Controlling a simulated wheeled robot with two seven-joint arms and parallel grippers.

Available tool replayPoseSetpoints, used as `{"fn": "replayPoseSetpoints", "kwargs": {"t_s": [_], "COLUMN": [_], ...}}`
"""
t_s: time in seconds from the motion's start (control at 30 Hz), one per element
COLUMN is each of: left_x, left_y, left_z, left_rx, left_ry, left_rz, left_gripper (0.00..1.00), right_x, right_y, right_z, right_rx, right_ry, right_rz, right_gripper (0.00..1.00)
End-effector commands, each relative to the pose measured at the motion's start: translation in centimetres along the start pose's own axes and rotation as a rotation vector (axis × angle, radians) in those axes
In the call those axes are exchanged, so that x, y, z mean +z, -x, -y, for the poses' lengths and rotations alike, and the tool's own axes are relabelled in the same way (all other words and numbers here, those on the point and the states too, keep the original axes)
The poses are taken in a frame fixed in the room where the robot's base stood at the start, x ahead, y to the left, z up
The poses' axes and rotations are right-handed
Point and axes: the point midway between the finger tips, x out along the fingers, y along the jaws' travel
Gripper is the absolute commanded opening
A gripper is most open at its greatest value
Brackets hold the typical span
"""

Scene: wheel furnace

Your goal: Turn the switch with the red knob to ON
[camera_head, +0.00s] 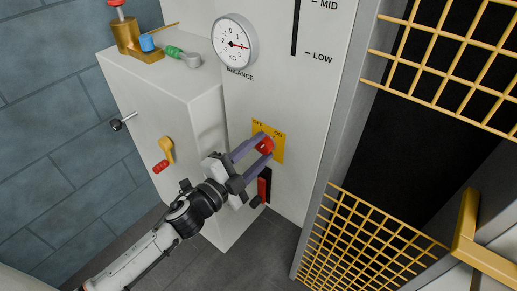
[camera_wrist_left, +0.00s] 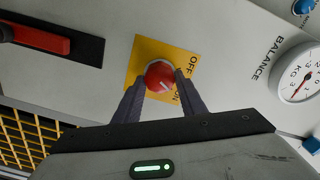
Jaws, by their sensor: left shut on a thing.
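The red knob (camera_head: 265,146) sits on a yellow plate (camera_head: 257,127) marked OFF and ON, on the pale panel below the balance dial. My left gripper (camera_head: 261,142) reaches the knob from the lower left, one finger on each side, shut on it. In the left wrist view the red knob (camera_wrist_left: 160,76) shows between the fingertips (camera_wrist_left: 160,84), with a pale mark on its face pointing to the lower right, toward the ON side. The plate (camera_wrist_left: 146,50) is partly hidden by the fingers. My right gripper is not in view.
Just below the gripper is a red lever in a black slot (camera_head: 263,186). A balance dial (camera_head: 235,40) is above. A grey cabinet with a yellow handle (camera_head: 167,149) stands left. Yellow grating (camera_head: 365,245) and a dark opening are right.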

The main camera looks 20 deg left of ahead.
Motion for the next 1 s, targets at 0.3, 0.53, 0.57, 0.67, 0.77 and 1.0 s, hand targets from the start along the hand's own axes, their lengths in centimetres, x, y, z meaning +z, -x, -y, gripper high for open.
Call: {"fn": "replayPoseSetpoints", "kwargs": {"t_s": [0.3,0.53,0.57,0.67,0.77,1.0], "left_x": [-0.1,-0.1,-0.09,-0.09,-0.09,-0.05], "left_y": [0.0,0.0,0.0,0.0,0.0,0.0], "left_z": [-0.04,-0.05,-0.05,-0.05,-0.06,-0.05], "left_rx": [0.0,0.0,0.0,0.0,0.0,0.0], "left_ry": [-0.094,-0.108,-0.108,-0.108,-0.108,-0.106], "left_rz": [-0.003,-0.003,-0.002,-0.002,-0.002,-0.001], "left_gripper": [0.15,0.15,0.15,0.15,0.15,0.55], "right_x": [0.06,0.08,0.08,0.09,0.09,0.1], "right_y": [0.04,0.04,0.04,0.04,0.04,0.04], "right_z": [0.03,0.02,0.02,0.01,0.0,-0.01], "right_rx": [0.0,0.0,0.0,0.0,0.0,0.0], "right_ry": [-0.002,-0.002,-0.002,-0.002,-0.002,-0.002], "right_rz": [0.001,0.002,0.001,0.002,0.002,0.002], "right_gripper": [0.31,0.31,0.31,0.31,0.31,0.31]}}
